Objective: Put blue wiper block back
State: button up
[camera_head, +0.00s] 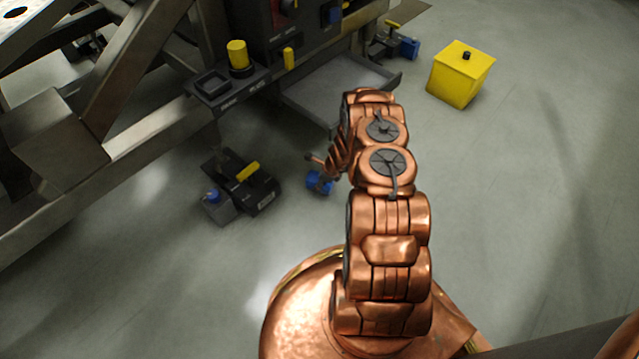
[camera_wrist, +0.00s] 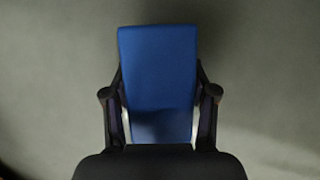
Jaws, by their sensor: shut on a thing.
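The blue wiper block (camera_wrist: 158,65) fills the middle of the wrist view, with one finger of my gripper (camera_wrist: 160,93) against each side. The gripper is shut on it, and plain grey floor shows behind it. In the head view a small blue piece (camera_head: 319,183), which looks like the same block, shows below and left of my arm's far end, apart from the rack. My arm hides most of the gripper there. A dark holder (camera_head: 228,90) on the rack has an empty-looking square recess on its left and a yellow cylinder (camera_head: 238,56) on its right.
A grey tray (camera_head: 312,110) juts from the rack. Below the holder stand a black unit with a yellow bar (camera_head: 247,171) and a grey block with a blue top (camera_head: 217,205). A yellow box (camera_head: 460,75) stands at the right.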

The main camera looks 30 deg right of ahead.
jog(key=shift+f, duration=0.1)
jog(key=o, duration=1.5)
jog(key=shift+c, duration=0.2)
